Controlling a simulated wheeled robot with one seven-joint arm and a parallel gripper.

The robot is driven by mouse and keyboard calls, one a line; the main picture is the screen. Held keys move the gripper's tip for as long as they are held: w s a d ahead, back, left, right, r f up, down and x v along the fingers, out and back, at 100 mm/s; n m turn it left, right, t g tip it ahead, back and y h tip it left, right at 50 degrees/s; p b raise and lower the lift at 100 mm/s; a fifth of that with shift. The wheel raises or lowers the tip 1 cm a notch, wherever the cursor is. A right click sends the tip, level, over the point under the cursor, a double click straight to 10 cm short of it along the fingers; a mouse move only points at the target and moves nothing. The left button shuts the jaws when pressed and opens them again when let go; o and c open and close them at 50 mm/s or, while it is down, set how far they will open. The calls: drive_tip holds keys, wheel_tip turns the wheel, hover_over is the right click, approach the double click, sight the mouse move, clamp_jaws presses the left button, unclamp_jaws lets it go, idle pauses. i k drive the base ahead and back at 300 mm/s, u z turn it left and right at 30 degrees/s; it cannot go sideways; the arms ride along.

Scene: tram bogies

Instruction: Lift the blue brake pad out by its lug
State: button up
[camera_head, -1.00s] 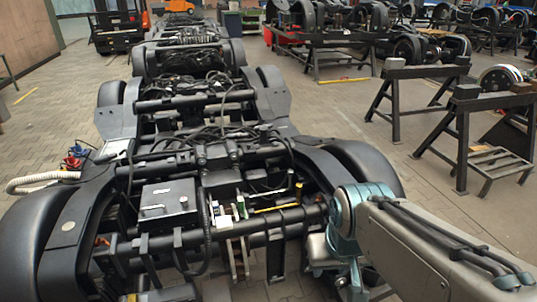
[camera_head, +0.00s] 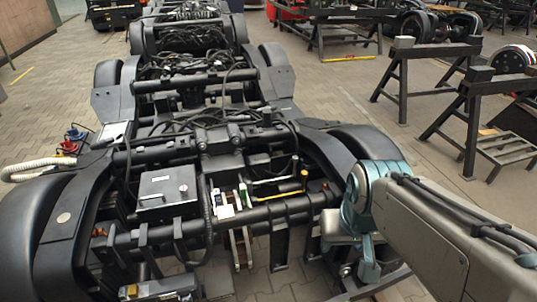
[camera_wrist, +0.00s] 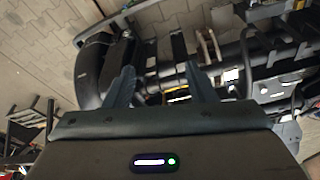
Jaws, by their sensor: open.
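I cannot make out a blue brake pad or its lug in either view. The bogie (camera_head: 250,215) fills the lower left and middle of the head view. Pale upright strips (camera_head: 241,247) hang below its front cross tube, and pale strips also show in the wrist view (camera_wrist: 211,45). In the wrist view my gripper (camera_wrist: 160,72) is open, its two grey-blue fingers apart with nothing held between them. Dark bogie frame parts lie beyond the fingertips. In the head view my arm comes in from the right, and I cannot make out the fingers there.
A black box (camera_head: 167,190) with a handle sits on the bogie. A corrugated white hose (camera_head: 38,168) and small blue and red fittings (camera_head: 72,140) are at its left. A black trestle (camera_head: 402,80) stands on the paved floor at right. Bare paving (camera_head: 345,110) lies between.

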sight(216, 192)
drive_tip(key=u, duration=0.5)
drive_tip(key=k, duration=0.6)
drive_tip(key=u, duration=0.7)
drive_tip(key=i, duration=1.25)
drive_tip(key=z, duration=0.7)
